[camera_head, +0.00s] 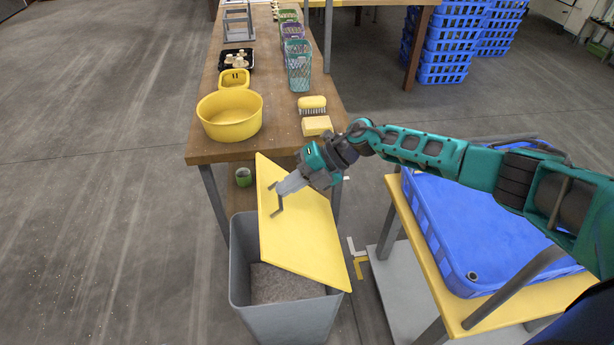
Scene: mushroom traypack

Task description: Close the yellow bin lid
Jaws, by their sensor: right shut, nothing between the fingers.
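The yellow bin lid (311,238) is a flat panel tilted above the grey bin (288,320). It leans up towards the wooden table, and the bin's mouth is partly uncovered, with a grey speckled surface (275,283) visible inside. My right gripper (276,199) is shut and empty. It is in front of the lid's upper part, near its left edge; I cannot tell whether it touches the lid. My left gripper is not in view.
The wooden table (270,85) behind the bin holds a yellow bowl (230,117), sponges, a brush and several baskets. A blue crate (455,275) stands on a yellow-topped table (463,318) at right, under my right arm. Floor to the left is clear.

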